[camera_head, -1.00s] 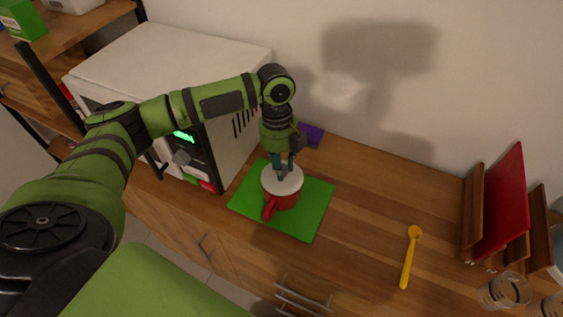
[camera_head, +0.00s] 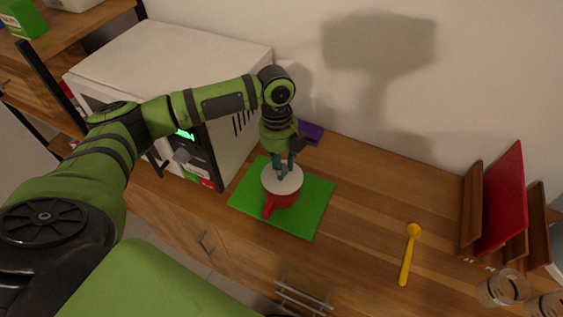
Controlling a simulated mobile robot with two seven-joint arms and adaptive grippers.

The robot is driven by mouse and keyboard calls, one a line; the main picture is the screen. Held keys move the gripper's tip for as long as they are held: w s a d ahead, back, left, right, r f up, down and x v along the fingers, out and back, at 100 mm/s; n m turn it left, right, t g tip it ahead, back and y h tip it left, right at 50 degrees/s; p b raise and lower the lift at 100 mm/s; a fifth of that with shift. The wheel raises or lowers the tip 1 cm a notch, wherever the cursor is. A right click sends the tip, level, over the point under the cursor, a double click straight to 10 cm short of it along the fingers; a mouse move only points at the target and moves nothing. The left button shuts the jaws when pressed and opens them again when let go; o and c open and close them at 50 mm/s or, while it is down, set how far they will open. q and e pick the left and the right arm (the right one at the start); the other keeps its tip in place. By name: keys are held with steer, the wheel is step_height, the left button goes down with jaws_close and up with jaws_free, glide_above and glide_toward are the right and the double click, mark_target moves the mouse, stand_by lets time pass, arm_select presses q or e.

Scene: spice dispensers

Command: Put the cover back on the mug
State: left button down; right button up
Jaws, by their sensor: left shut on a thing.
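A red mug (camera_head: 283,202) stands on a green mat (camera_head: 318,196) on the wooden counter, its handle pointing toward the front. A white round cover (camera_head: 289,183) lies over the mug's top; whether it is seated all round cannot be told. My left gripper (camera_head: 283,171) points down from above and is shut on the cover at its top. The fingertips partly hide the cover's middle. My right gripper is not in view.
A white microwave (camera_head: 170,60) stands at the left behind my left arm. A purple object (camera_head: 311,131) lies behind the mat. A yellow spoon (camera_head: 408,258), a red board in a rack (camera_head: 500,200) and glasses (camera_head: 503,289) are at the right. The counter between is clear.

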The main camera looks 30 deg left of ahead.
arm_select(q)
steer(key=c, duration=0.9)
jaws_free()
steer(key=r, duration=0.4)
steer(key=a+r, duration=0.1)
steer(key=r, duration=0.3)
steer(key=w+r, duration=0.1)
steer(key=r, duration=0.3)
steer(key=shift+a, duration=0.2)
steer(key=shift+f, duration=0.1)
